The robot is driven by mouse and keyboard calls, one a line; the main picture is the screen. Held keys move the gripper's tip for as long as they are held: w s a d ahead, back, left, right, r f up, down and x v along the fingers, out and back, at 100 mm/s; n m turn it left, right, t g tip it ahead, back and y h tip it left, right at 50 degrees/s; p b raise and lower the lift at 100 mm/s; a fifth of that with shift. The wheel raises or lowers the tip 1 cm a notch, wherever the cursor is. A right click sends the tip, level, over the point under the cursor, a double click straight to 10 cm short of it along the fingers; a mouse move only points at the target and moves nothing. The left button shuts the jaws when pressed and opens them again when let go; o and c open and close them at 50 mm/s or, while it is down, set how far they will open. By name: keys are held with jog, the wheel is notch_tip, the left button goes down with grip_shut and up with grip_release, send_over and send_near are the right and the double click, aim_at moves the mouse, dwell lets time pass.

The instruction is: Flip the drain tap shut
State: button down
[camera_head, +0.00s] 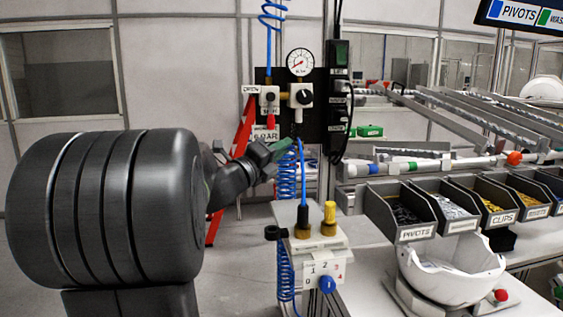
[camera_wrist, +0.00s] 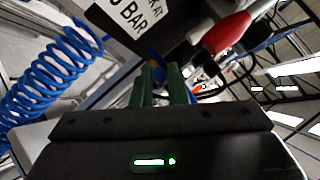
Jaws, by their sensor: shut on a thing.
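My gripper (camera_head: 281,147) reaches in from the left to just below the black air panel. In the wrist view its two green fingers (camera_wrist: 163,84) stand close together with a narrow gap. A small blue and yellow part (camera_wrist: 157,73) shows at the fingertips and appears to be the drain tap. The fingers hide most of it, so I cannot tell its exact angle. A red handle (camera_wrist: 226,33) is to the right of the fingers; it seems to be the red piece (camera_head: 271,121) under the white valve block (camera_head: 269,99) beside the OPEN label.
The pressure gauge (camera_head: 300,62) and black regulator knob (camera_head: 304,96) are above my gripper. A coiled blue hose (camera_head: 287,178) hangs close below, and shows left in the wrist view (camera_wrist: 48,75). A white stand (camera_head: 318,240) and parts bins (camera_head: 417,233) are lower right.

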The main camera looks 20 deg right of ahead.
jog(key=f+n+t+h+b, duration=0.1)
jog(key=b, duration=0.3)
jog(key=shift+n+b, duration=0.3)
jog(key=shift+r, duration=0.1)
jog(key=c, duration=1.4)
grip_release()
jog(key=shift+c, duration=0.2)
jog(key=b+v, duration=0.2)
jog(key=v, duration=1.2)
jog(key=shift+d, duration=0.15)
